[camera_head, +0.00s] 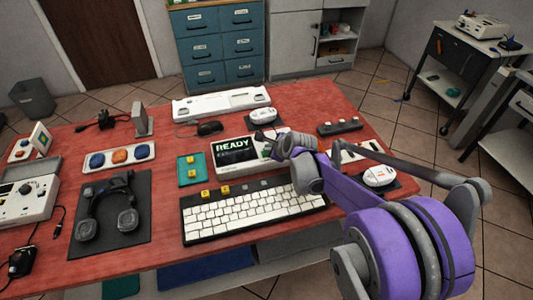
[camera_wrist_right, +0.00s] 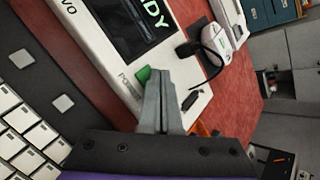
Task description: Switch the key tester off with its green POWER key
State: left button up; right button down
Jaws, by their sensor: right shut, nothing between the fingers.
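The key tester (camera_head: 228,170) is a white box on the red table, behind the keyboard. Its dark screen (camera_head: 238,150) is lit and reads READY in green. In the right wrist view the tester (camera_wrist_right: 95,45) shows its screen at the top. The green POWER key (camera_wrist_right: 143,75) peeks out beside my right gripper's fingertips, partly hidden by them. My right gripper (camera_wrist_right: 158,78) is shut and empty, its tips right at the key. I cannot tell whether they touch it. In the head view my right gripper (camera_head: 272,152) covers the tester's right end. My left gripper is not in view.
A keyboard (camera_head: 255,212) with white keys and a few yellow keycaps lies in front of the tester. A white mouse (camera_head: 380,176) and a dark key strip (camera_head: 339,126) are at right. Headphones (camera_head: 112,205) lie left.

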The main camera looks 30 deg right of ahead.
jog(key=shift+f+b, duration=0.35)
jog(key=shift+f, duration=0.1)
dwell(0.3)
jog(key=shift+r, duration=0.1)
jog(key=shift+r+p, duration=0.65)
jog(key=shift+r, duration=0.2)
jog(key=shift+r, duration=0.1)
notch_tip(320, 180, up, 6)
jog(key=p, duration=0.4)
dwell(0.3)
